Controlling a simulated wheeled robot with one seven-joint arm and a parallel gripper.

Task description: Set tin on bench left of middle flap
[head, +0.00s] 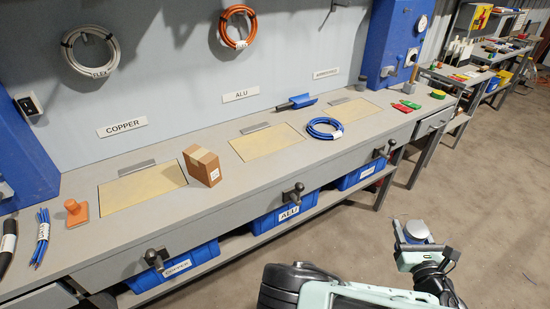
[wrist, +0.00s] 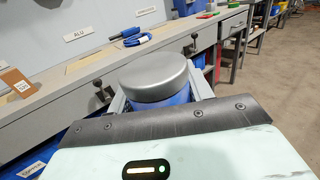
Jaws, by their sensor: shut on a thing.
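A round tin with a grey lid and blue side (wrist: 155,78) is between the fingers of my gripper (wrist: 160,96), which is shut on it. In the head view the tin (head: 417,229) is in my gripper (head: 414,242), over the floor in front of the bench, apart from it. The bench (head: 215,198) has three yellowish flaps in its top. The middle flap (head: 266,145) is bare, under the ALU sign. A cardboard box (head: 203,166) stands left of it, beside the left flap (head: 142,189). Bare bench top lies between the box and the middle flap.
A blue cable coil (head: 325,128) lies between the middle flap and the right flap (head: 354,109). A blue-headed brush or scoop (head: 297,102) lies behind. Clamp-like handles (head: 293,193) jut from the bench front. Blue bins (head: 284,214) sit below. An orange stamp-like object (head: 76,211) stands far left.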

